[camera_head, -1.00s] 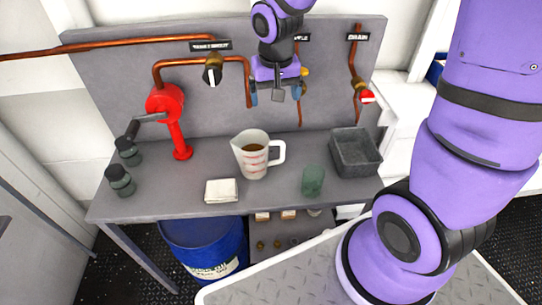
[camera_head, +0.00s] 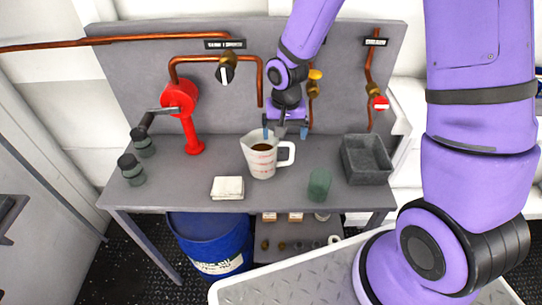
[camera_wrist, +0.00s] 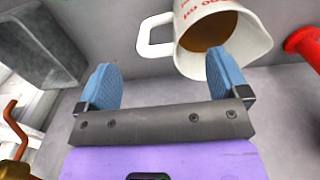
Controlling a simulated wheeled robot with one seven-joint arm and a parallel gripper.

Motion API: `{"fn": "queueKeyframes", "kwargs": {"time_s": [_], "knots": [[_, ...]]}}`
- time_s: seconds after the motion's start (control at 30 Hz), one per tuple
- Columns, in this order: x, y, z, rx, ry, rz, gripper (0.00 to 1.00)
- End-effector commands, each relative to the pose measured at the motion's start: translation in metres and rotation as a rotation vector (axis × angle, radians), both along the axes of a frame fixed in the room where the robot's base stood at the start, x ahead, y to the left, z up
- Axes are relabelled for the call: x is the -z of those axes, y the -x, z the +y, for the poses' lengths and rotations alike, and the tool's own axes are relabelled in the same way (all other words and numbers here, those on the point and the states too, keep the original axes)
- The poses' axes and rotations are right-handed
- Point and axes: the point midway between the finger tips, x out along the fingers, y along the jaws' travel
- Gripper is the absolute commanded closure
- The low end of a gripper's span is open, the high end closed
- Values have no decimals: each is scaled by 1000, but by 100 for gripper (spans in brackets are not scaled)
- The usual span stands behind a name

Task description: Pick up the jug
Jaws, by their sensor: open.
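The jug (camera_head: 261,158) is a white measuring jug with red markings and brown liquid inside. It stands upright on the grey bench, with its handle to the right in the head view. My gripper (camera_head: 285,132) is just behind and above it, open, with blue finger pads apart. In the wrist view the jug (camera_wrist: 222,30) is at the top, and its handle (camera_wrist: 152,34) lies ahead of the gap of my gripper (camera_wrist: 160,75). Nothing is between the fingers. In the head view one finger overlaps the jug's far rim; I cannot tell if they touch.
Copper pipes with valves (camera_head: 227,68) run along the back panel.

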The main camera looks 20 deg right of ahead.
Motion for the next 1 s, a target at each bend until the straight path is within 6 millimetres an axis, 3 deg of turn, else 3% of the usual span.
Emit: {"fn": "queueKeyframes", "kwargs": {"time_s": [0.37, 1.0], "knots": [[9, 0, 0, 2, -1, 3, 7], [73, -2, -9, 1, -1, 3, 7]]}}
